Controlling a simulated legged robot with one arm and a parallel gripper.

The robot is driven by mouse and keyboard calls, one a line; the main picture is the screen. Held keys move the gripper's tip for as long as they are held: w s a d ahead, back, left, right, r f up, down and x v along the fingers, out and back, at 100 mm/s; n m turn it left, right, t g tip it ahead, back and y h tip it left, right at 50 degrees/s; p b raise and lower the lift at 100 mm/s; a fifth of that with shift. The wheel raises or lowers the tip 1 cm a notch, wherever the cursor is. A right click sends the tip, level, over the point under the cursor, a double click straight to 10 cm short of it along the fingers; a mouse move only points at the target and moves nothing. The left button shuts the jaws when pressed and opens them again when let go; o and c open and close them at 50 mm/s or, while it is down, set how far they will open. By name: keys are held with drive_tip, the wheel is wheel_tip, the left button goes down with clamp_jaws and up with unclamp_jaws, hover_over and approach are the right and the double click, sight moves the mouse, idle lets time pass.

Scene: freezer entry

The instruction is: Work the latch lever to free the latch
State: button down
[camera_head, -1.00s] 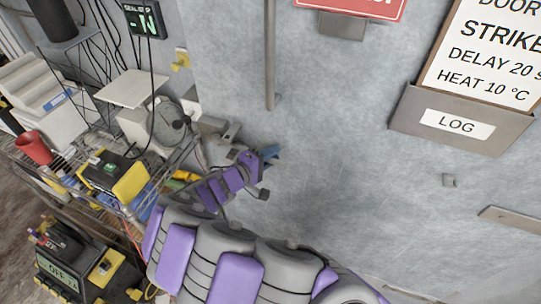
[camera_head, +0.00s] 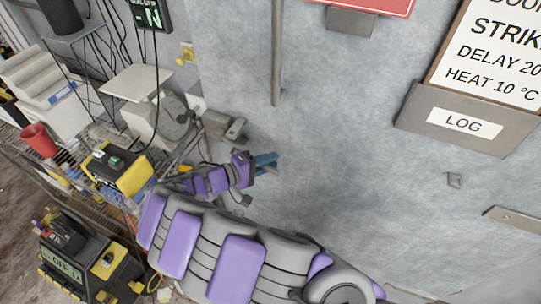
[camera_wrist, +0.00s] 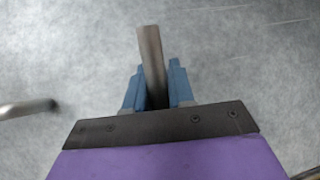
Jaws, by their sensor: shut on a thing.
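The latch lever shows in the wrist view as a flat grey metal bar (camera_wrist: 151,50). It rises between the two blue fingers of my gripper (camera_wrist: 153,88), which is shut on it. In the head view my gripper (camera_head: 265,163) is at the grey door (camera_head: 340,140), just below and right of a grey metal latch fitting (camera_head: 236,129). The lever cannot be made out there, as my gripper and purple wrist cover that spot. Whether the latch is free cannot be told.
A vertical metal bar (camera_head: 277,55) stands on the door above my gripper. A LOG box (camera_head: 461,123) and a small metal plate (camera_head: 513,222) are at the right. A cluttered wire shelf with a red cup (camera_head: 38,140) stands at the left. The door's middle is clear.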

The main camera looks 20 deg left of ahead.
drive_tip(key=shift+s+a+f+m+g+h+b, duration=0.1)
drive_tip(key=shift+s+a+m+g+h+b, duration=0.05)
drive_tip(key=shift+s+m+g+h, duration=0.4)
drive_tip(key=shift+s+a+f+m+g+h+b, duration=0.15)
drive_tip(key=shift+s+m+g+h, duration=0.15)
drive_tip(key=shift+s, duration=0.4)
drive_tip(key=shift+r, duration=0.1)
drive_tip(key=c, duration=1.1)
unclamp_jaws()
drive_tip(key=shift+w+d, duration=0.1)
drive_tip(key=shift+o, duration=0.2)
drive_tip(key=shift+r, duration=0.1)
drive_tip(key=p+v, duration=1.3)
drive_tip(key=v, duration=0.4)
